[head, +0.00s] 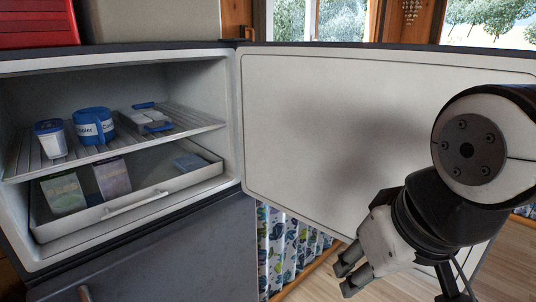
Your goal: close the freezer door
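The freezer compartment (224,101) is open at the left, with a wire shelf and a pull-out drawer inside. Its freezer door (300,95) stands wide open, hinged at the compartment's right edge. The door's pale inner panel faces me and fills the middle and right of the view. My gripper (348,279) is in front of the lower part of the door, pointing down and left. I cannot tell whether it touches the door. Its fingertips look apart, with nothing seen between them. My arm hides the door's right part.
A white tub (50,139), a blue-banded container (94,126) and a blue-and-white box (152,119) sit on the shelf. Cartons (63,193) stand in the drawer (140,204), which has a white handle. A grey lower door (170,260) is below. A patterned curtain (283,245) hangs behind. Wooden floor (395,291) shows at lower right.

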